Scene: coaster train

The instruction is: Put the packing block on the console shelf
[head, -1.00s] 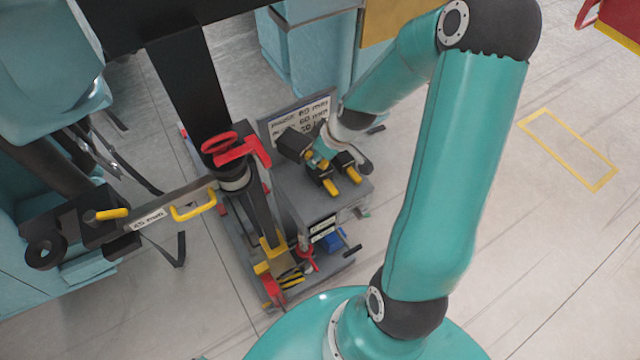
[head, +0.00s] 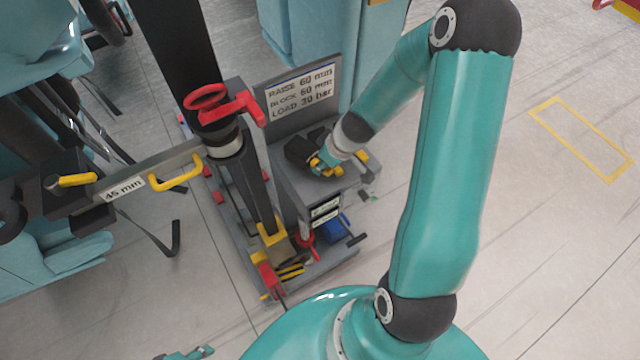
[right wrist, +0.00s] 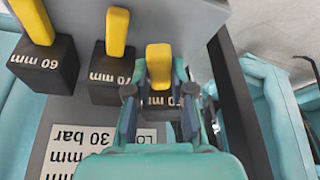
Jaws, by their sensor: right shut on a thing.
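My right gripper (head: 325,165) is over the top of the grey console (head: 288,190). In the right wrist view, the gripper (right wrist: 160,100) is shut on the yellow handle of a dark packing block (right wrist: 158,72). Its label is partly hidden by the fingers. Two more dark blocks with yellow handles are beside it: one (right wrist: 112,75) directly to its left and one labelled 60 mm (right wrist: 42,65) farther left. In the head view the arm and gripper hide much of the blocks. A small teal part at the bottom edge, perhaps my left gripper (head: 188,354), barely shows.
A sign (head: 300,95) reading raise 60 mm, block 60 mm, load 30 bar stands behind the console. A black post with a red handwheel (head: 206,97) rises left of it. The floor on the right is clear.

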